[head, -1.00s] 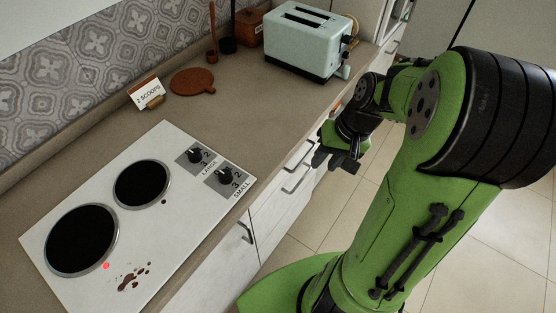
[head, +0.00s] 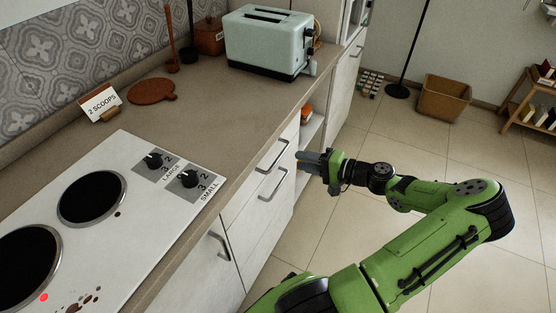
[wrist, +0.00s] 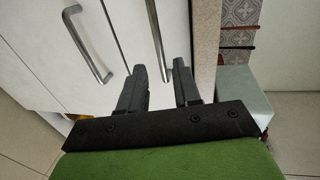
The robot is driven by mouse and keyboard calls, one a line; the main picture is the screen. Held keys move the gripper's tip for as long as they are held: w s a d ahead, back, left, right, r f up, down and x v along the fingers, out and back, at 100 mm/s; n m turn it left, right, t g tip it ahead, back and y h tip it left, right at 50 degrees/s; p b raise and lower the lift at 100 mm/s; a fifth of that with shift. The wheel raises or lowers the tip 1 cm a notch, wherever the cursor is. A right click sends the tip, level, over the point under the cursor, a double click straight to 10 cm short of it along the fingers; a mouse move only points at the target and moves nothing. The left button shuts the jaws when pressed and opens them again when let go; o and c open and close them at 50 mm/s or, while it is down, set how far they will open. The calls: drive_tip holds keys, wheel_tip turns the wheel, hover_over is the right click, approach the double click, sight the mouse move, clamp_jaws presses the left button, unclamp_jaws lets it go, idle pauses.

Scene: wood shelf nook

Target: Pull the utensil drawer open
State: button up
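In the head view, the upper drawer (head: 282,144) below the counter is closed, its grey bar handle (head: 274,158) near the top. A second handle (head: 273,186) sits on the front below. No label shows which is the utensil drawer. My gripper (head: 300,162) is open and empty, just right of the upper handle, fingers pointing at the fronts. In the wrist view, the gap between my fingers (wrist: 159,72) lines up with the upper handle (wrist: 158,32); the lower handle (wrist: 88,42) is left. I cannot tell whether the fingers straddle the bar; no grip shows.
The counter edge (head: 235,165) runs above the drawers. A cooktop (head: 110,190), wooden board (head: 151,91) and toaster (head: 268,42) stand on the counter. Open shelves (head: 309,130) lie beyond the drawers. The tiled floor right of the cabinets is clear near my arm.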

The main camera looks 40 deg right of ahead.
sight(280, 154)
drive_tip(key=b+x, duration=0.1)
drive_tip(key=x, duration=0.7)
drive_tip(key=shift+w+a+f+b, duration=0.15)
drive_tip(key=shift+w+b, duration=0.1)
drive_tip(key=shift+b, duration=0.15)
clamp_jaws()
